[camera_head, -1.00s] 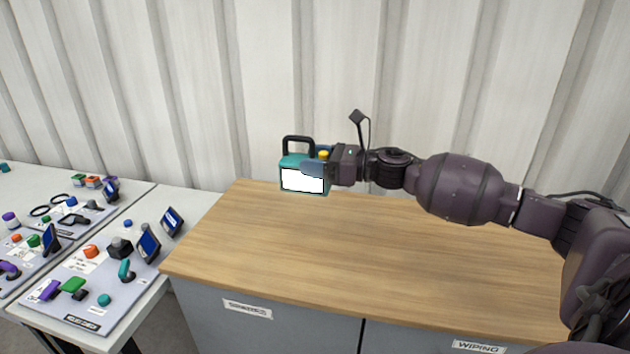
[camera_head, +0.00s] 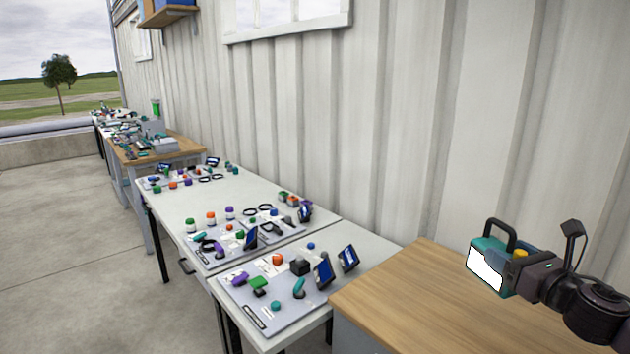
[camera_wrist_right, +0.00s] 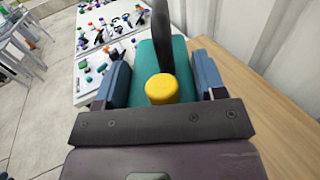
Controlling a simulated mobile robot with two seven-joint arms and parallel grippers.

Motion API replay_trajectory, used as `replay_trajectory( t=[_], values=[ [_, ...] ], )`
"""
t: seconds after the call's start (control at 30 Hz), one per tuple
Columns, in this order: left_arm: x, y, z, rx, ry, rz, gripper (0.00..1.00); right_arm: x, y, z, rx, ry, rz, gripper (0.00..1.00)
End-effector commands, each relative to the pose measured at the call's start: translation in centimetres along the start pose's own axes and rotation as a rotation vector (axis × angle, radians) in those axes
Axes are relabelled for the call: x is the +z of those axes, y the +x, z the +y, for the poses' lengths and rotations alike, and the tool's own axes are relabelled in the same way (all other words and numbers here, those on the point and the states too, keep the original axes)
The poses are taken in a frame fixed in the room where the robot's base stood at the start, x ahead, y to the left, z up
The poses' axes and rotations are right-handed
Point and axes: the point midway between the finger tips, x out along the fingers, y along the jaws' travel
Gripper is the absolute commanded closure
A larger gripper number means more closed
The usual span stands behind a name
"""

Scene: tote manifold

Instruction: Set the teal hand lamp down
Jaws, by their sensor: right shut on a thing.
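The teal hand lamp (camera_head: 490,262) has a black top handle, a yellow button and a bright white face. In the head view it is at the right, upright over the wooden worktop (camera_head: 420,285); I cannot tell whether its base touches the wood. My right gripper (camera_head: 518,275) is shut on the lamp. In the right wrist view the lamp's teal body (camera_wrist_right: 172,60) sits between the two blue fingers, with the yellow button toward the camera. My left gripper is not in view.
Left of the worktop stand white tables (camera_head: 215,187) holding grey boards (camera_head: 290,305) with several coloured knobs and small screens. A corrugated wall (camera_head: 390,120) runs behind. The visible worktop in front of the lamp is clear.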

Motion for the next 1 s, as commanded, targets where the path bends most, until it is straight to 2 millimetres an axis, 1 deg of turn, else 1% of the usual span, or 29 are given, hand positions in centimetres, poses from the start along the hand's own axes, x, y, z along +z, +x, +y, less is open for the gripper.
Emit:
replay_trajectory(
  t=[0.03, 0.3, 0.57, 0.8, 0.9, 1.0],
  values=[
    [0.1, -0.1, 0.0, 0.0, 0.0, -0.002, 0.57, -1.0, -0.2, 1.3, -0.026, 0.01, -0.002, 0.71],
    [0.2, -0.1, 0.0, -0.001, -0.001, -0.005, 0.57, -4.9, -1.8, 5.9, -0.156, 0.009, -0.002, 0.71],
    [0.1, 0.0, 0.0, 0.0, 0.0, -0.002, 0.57, -7.9, -3.9, 10.9, -0.246, 0.009, -0.003, 0.71],
    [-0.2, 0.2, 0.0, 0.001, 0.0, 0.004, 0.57, -10.3, -6.1, 16.5, -0.272, 0.007, -0.001, 0.71],
    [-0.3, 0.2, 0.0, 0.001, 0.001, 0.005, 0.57, -11.2, -6.7, 18.0, -0.272, 0.005, -0.001, 0.71],
    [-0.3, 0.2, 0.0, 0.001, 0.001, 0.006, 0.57, -12.0, -7.1, 18.7, -0.278, 0.002, -0.001, 0.71]
  ],
)
